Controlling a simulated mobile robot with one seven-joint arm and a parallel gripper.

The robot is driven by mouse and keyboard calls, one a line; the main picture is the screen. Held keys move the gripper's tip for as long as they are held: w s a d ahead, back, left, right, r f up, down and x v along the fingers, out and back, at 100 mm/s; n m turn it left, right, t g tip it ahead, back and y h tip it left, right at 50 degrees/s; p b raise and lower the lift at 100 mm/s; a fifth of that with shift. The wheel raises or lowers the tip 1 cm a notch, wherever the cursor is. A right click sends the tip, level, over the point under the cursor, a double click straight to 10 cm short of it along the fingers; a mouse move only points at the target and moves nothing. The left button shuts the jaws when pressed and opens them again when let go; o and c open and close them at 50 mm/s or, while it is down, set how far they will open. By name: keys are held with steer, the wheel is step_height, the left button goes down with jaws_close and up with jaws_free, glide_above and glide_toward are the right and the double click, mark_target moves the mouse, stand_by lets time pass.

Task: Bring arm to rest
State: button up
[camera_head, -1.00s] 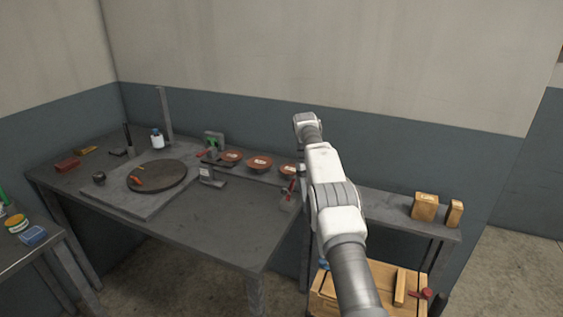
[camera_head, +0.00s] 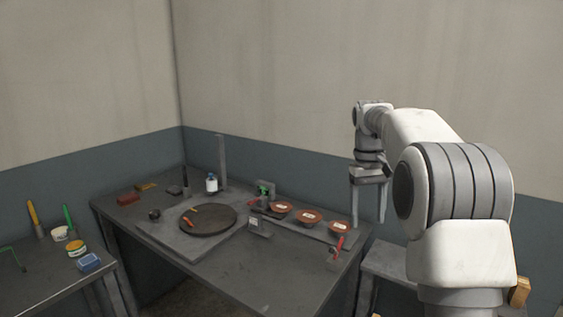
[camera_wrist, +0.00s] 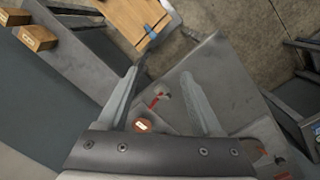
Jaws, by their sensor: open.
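My arm is bent on the right of the head view, and my gripper (camera_head: 369,208) hangs from its end with the fingers pointing down. The gripper is open and empty, above the right end of the dark workbench (camera_head: 270,265). In the wrist view my gripper's two fingers (camera_wrist: 168,100) stand apart, with the bench top, a red-handled tool (camera_wrist: 156,98) and a reddish-brown round dish (camera_wrist: 143,125) showing beyond and between them. No object is held.
The bench carries a round dark plate (camera_head: 208,219), a white bottle (camera_head: 212,183), several reddish-brown dishes (camera_head: 308,216) and an upright post (camera_head: 222,162). A side table (camera_head: 40,278) at left holds jars and a blue box (camera_head: 89,262). A wooden crate (camera_wrist: 130,18) shows in the wrist view.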

steer(key=s+a+r+t+p, duration=0.15)
steer(key=s+r, duration=0.25)
steer(key=s, duration=0.4)
steer(key=s+a+r+t, duration=0.2)
steer(key=s+r, duration=0.2)
steer(key=s, duration=0.4)
steer(key=s+a+f+t, duration=0.1)
steer(key=s+f, duration=0.2)
steer(key=s, duration=0.5)
steer(key=s+a+f+m+t, duration=0.1)
steer(key=s+f, duration=0.2)
steer(key=s, duration=0.4)
steer(key=shift+s+a+f+m+t+y+p, duration=0.2)
steer(key=shift+s+a+m+t+y+p, duration=0.1)
steer(key=shift+s+t+y, duration=0.1)
steer(key=shift+w+d, duration=0.1)
steer(key=shift+c, duration=0.2)
